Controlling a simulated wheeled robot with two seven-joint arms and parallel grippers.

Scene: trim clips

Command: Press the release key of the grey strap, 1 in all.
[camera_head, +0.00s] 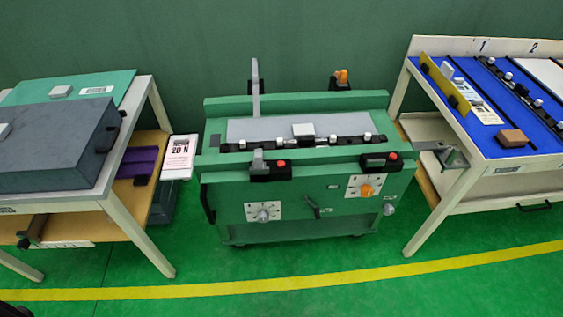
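A grey upright strap-like piece (256,88) rises from a black mount at the back left of the green cart (330,104). A short grey piece (258,158) stands at a black clip (268,173) on the cart's front left edge, and a red key (281,163) shows on this clip. Whether the two grey pieces belong to one strap I cannot tell. A second black clip (374,163) with a red key (393,155) sits at the front right. An orange piece (342,75) sits on a black mount at the back right. Neither gripper is in view.
A grey plate with a white block (303,130) and a black rail lies on the cart top. Dials (263,212) and a lever are on its front. A table with a dark box (60,150) stands left, a blue-topped table (480,105) right. The green floor in front is clear.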

